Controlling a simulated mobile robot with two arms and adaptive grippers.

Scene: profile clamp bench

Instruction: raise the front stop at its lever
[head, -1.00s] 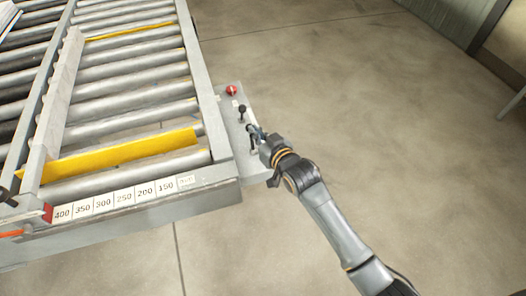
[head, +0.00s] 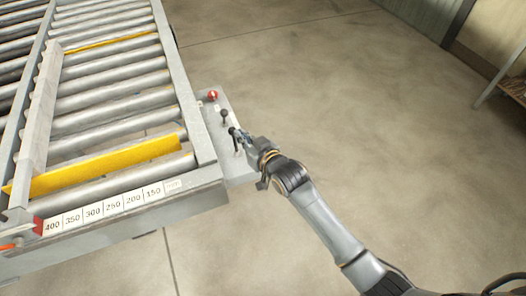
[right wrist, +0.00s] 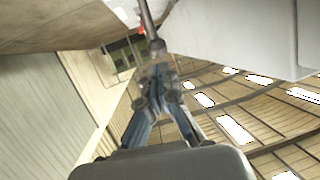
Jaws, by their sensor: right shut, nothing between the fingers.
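The front stop (head: 105,165) is a yellow plate across the near end of the roller bed in the head view. Its broad face shows above the rollers. A grey control panel (head: 219,107) at the bed's right side carries two dark levers. The nearer lever (head: 233,133) is right beside my right gripper (head: 243,138), which is shut and empty. In the right wrist view the shut fingertips (right wrist: 156,68) are at the end of a thin rod (right wrist: 148,18). I cannot tell whether they touch it. My left gripper is out of view.
A red button (head: 213,95) and a second black-knobbed lever (head: 224,116) sit farther back on the panel. A thin yellow strip (head: 110,42) lies farther up the bed. A number scale (head: 113,205) runs along the front edge. The floor to the right is clear.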

